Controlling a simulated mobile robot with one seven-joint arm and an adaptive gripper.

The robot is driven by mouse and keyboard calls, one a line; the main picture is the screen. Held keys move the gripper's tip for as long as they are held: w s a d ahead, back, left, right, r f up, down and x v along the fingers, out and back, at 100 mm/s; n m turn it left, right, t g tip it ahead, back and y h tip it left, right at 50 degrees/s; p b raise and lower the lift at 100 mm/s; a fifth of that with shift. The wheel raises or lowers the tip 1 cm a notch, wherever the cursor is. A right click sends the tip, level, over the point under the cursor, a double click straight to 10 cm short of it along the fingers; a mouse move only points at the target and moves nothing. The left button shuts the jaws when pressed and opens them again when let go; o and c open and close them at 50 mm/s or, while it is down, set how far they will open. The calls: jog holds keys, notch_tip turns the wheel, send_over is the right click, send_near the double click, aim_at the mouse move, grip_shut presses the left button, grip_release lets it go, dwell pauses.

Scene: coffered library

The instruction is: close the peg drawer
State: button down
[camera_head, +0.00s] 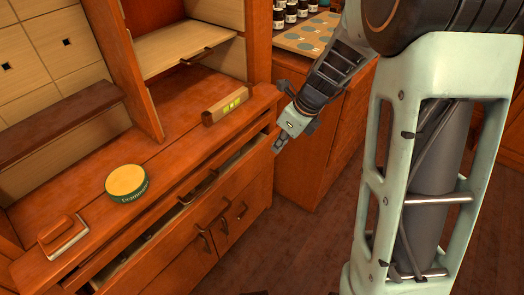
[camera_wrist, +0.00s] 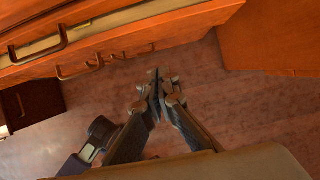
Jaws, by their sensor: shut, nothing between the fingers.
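A wooden drawer (camera_head: 160,222) under the worktop of the cabinet stands partly open, with a dark gap and pale inner edges above its front. I see no label that marks it as the peg drawer. In the wrist view its pale edge (camera_wrist: 115,22) and a dark handle (camera_wrist: 40,46) show at the upper left. My gripper (camera_head: 280,145) is shut and empty. It is just off the right end of the drawer, at the cabinet's corner, pointing down. In the wrist view its fingertips (camera_wrist: 158,78) are together over the floor, apart from the drawer front.
On the worktop stand a round green-and-yellow tin (camera_head: 127,182), a wooden block with yellow squares (camera_head: 226,104) and a brush-like wooden item (camera_head: 63,236). A second cabinet (camera_head: 312,175) stands to the right, with several bottles (camera_head: 292,12) on top. Floor in front is clear.

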aim_at(251, 153)
jog(key=w+a+f+b, duration=0.1)
jog(key=f, duration=0.2)
jog(key=w+a+f+b, duration=0.2)
jog(key=f, duration=0.1)
jog(key=w+a+f+b, duration=0.2)
jog(key=f, duration=0.1)
jog(key=shift+w+a+f, duration=0.1)
jog(key=shift+w+f, duration=0.05)
dwell(0.4)
jog(key=shift+w+a, duration=0.15)
jog(key=shift+a, duration=0.05)
jog(key=w+a+p, duration=0.2)
jog(key=shift+a+r+p, duration=0.1)
jog(key=shift+r+p, duration=0.15)
jog(key=shift+p, duration=0.05)
jog(key=shift+w+a+f, duration=0.1)
jog(key=shift+w+a, duration=0.3)
jog(key=shift+a, duration=0.1)
